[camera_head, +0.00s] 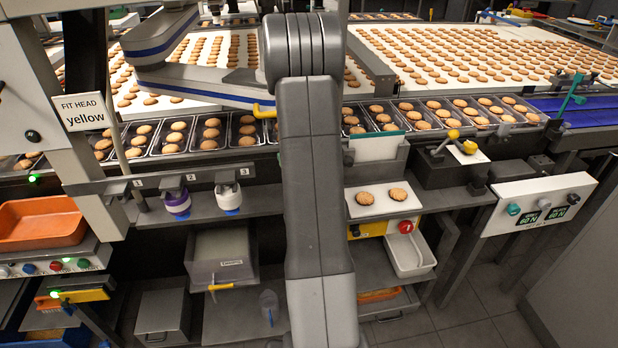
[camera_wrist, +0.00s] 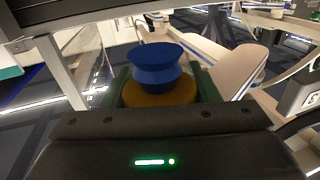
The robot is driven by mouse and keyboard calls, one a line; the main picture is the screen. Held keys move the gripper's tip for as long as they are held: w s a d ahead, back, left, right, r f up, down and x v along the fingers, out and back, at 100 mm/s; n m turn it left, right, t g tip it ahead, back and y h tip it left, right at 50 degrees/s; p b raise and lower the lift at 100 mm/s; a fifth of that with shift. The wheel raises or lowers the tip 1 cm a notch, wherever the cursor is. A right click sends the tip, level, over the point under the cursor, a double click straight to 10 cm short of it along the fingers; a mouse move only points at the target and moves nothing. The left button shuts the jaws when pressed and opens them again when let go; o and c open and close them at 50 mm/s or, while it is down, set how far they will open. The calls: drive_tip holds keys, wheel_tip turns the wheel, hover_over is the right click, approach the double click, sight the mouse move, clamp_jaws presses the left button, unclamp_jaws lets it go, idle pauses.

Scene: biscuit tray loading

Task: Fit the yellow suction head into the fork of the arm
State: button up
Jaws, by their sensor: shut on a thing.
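The yellow suction head (camera_wrist: 160,94) shows in the wrist view, with an orange-yellow body and a blue cup (camera_wrist: 155,62) facing up in the picture. My gripper (camera_wrist: 160,90) is shut on its body, one finger on each side. In the head view my own arm hides the gripper and the head. The machine arm (camera_head: 195,84), grey with blue edging, reaches in from the left, with a yellow lever (camera_head: 264,111) at its end beside my arm. A pale arm (camera_wrist: 222,60) shows right of the head in the wrist view, apart from it. The fork itself is not clearly seen.
A sign (camera_head: 84,112) reads "FIT HEAD yellow". A numbered rack (camera_head: 200,181) holds a purple-and-white head (camera_head: 177,203) and a white-and-blue head (camera_head: 228,196); place 1 looks empty. Biscuit trays (camera_head: 160,137) line the conveyor behind. A white board (camera_head: 383,201) bears two biscuits.

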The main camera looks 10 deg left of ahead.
drive_tip(key=s+a+r+n+g+y+b, duration=0.2)
drive_tip(key=s+a+r+y+b, duration=0.1)
drive_tip(key=s+b, duration=0.1)
drive_tip(key=shift+s+a+n+b, duration=0.25)
drive_tip(key=shift+a+n+b, duration=0.15)
drive_tip(key=shift+b, duration=0.2)
drive_tip(key=shift+b, duration=0.55)
drive_tip(key=shift+w+a, duration=0.25)
drive_tip(key=shift+w, duration=0.7)
drive_tip(key=shift+w+a, duration=0.3)
drive_tip(key=shift+w, duration=0.6)
drive_tip(key=shift+w+a, duration=0.25)
drive_tip(key=shift+w, duration=0.7)
drive_tip(key=shift+r+b, duration=0.1)
drive_tip(key=shift+b, duration=0.9)
drive_tip(key=shift+w+a, duration=0.25)
drive_tip(key=shift+w, duration=0.65)
drive_tip(key=shift+w+a, duration=0.25)
drive_tip(key=shift+w, duration=0.6)
drive_tip(key=shift+w+a, duration=0.25)
drive_tip(key=shift+w, duration=0.65)
